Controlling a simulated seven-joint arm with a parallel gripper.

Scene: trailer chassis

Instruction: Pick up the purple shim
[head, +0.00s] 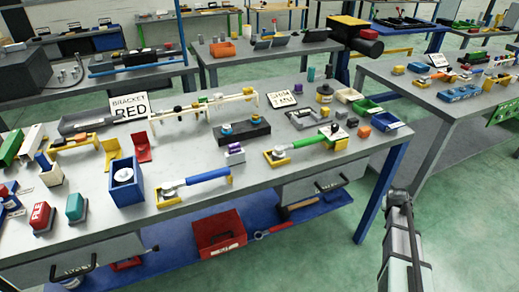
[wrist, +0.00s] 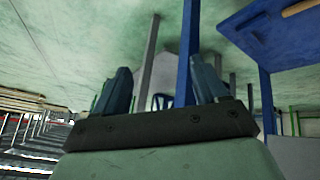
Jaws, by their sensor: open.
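Several small purple things show in the head view, and I cannot tell for sure which is the shim. A small purple block (head: 234,147) sits on a white piece in the middle of the near workbench (head: 260,190), just behind the blue-handled tool (head: 205,177). A small purple upright piece (head: 311,74) stands at the bench's back right. My gripper (wrist: 161,70) shows in the wrist view with its two blue-grey fingers apart and nothing between them. It is away from the bench top, with bench legs and green floor beyond it. No purple thing shows in the wrist view.
A blue bin (head: 126,185) stands left of the blue-handled tool. A green-handled tool (head: 305,143) and a black block (head: 240,131) are near the purple block. A red bin (head: 219,234) is on the lower shelf. Open floor (head: 330,260) lies between the bench and my arm.

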